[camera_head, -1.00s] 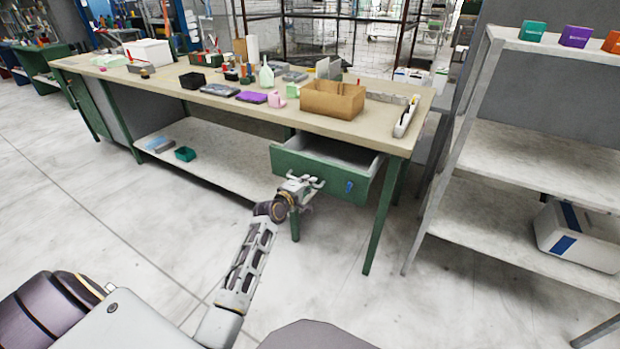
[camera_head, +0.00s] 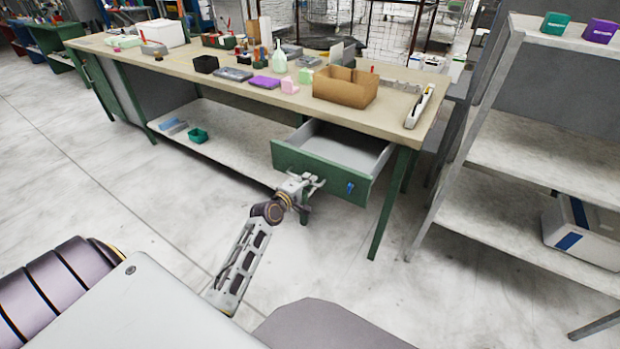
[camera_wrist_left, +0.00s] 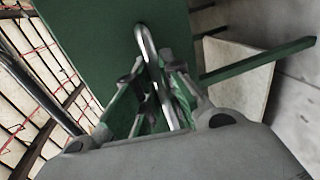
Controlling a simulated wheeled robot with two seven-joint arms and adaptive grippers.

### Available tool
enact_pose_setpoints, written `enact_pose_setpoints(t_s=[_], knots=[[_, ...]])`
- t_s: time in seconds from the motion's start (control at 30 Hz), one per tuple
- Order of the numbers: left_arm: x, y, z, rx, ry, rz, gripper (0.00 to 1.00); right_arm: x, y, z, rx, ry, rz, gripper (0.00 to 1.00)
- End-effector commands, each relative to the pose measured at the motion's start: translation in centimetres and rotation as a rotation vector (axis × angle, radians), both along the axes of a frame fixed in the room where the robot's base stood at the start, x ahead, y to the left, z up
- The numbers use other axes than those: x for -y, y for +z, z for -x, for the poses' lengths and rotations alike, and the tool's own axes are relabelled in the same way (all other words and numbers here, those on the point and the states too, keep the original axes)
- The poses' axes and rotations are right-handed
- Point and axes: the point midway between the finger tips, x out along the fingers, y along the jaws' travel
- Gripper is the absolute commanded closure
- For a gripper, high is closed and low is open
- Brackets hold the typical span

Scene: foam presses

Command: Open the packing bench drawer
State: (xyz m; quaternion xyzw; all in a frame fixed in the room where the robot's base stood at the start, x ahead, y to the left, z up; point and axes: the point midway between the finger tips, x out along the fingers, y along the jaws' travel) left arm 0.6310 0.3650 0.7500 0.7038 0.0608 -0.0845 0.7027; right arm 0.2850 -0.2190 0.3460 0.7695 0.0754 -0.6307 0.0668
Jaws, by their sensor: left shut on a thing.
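The packing bench (camera_head: 215,85) has a pale top and green legs. Its green-fronted drawer (camera_head: 330,180) stands pulled out below the right end of the top, and its pale inside shows empty. A small blue patch (camera_head: 350,187) is on the drawer front's right part. My right gripper is not in view.
A cardboard box (camera_head: 345,87) and several small items stand on the bench top. A teal bin (camera_head: 198,135) sits on the lower shelf. A grey shelf rack (camera_head: 530,145) stands to the right. The floor in front of the bench is clear.

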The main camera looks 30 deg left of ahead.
Motion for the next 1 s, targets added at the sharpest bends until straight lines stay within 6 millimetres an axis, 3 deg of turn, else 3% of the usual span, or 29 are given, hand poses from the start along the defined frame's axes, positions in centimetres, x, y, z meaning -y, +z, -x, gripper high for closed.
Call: enact_pose_setpoints(t_s=[0.47, 0.5, 0.63, 1.0], knots=[[0.01, -0.11, 0.26, -0.002, -0.001, 0.0, 1.0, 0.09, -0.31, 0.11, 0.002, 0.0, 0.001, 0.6], [0.01, -0.12, 0.26, -0.002, -0.001, 0.0, 0.87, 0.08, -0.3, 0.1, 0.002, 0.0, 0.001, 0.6], [0.01, -0.08, 0.24, -0.001, -0.001, 0.0, 0.7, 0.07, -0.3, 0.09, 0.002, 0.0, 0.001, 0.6], [0.0, -0.01, 0.28, 0.0, 0.0, 0.0, 0.68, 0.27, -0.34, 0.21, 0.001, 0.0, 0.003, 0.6]])
